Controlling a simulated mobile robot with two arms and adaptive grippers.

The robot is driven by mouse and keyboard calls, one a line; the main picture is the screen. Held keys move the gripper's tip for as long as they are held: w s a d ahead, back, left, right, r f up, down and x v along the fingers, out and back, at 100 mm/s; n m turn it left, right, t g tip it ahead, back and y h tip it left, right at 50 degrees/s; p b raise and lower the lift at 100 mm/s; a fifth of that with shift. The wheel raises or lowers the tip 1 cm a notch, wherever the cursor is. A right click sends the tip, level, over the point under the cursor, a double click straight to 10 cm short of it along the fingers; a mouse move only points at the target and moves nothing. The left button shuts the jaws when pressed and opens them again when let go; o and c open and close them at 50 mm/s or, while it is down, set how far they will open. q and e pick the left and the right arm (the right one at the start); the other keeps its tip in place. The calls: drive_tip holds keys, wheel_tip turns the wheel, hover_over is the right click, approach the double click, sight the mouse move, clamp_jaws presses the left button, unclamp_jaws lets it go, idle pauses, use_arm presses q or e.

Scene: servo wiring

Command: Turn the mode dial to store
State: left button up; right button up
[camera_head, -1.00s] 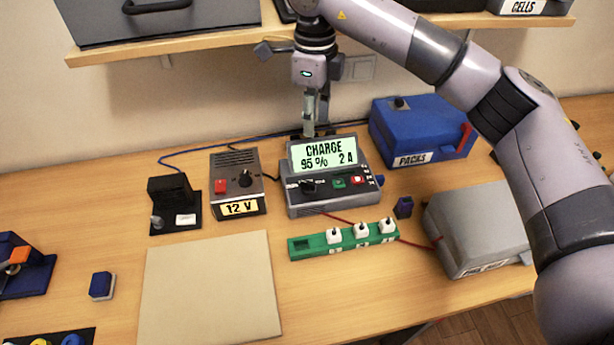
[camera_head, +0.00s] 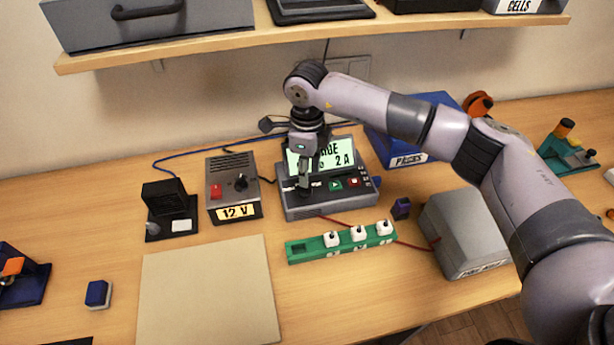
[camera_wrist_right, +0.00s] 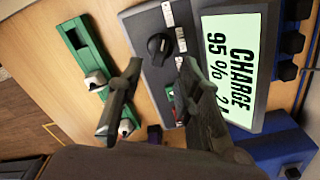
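The grey charger (camera_head: 330,207) stands at the back middle of the table. Its lit screen (camera_wrist_right: 232,62) reads CHARGE, 95 % and 2 A, partly covered by my arm in the head view. The black mode dial (camera_wrist_right: 158,47) is on its front panel, with small white labels around it too small to read. My right gripper (camera_head: 304,192) points down over the dial and hides it in the head view. In the wrist view, my right gripper (camera_wrist_right: 159,66) is open, its fingertips on either side just short of the dial, apparently not touching it. My left gripper is not in view.
A green strip (camera_head: 316,252) with white blocks lies in front of the charger. A 12 V box (camera_head: 214,196) stands left, a blue PACKS box (camera_head: 440,152) right behind, and a grey box (camera_head: 470,235) right. A shelf (camera_head: 220,42) hangs above. A beige mat (camera_head: 207,290) is bare.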

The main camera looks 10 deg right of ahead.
sight(305, 190)
drive_tip(key=shift+f+p, duration=0.5)
drive_tip(key=shift+f, duration=1.85)
clamp_jaws()
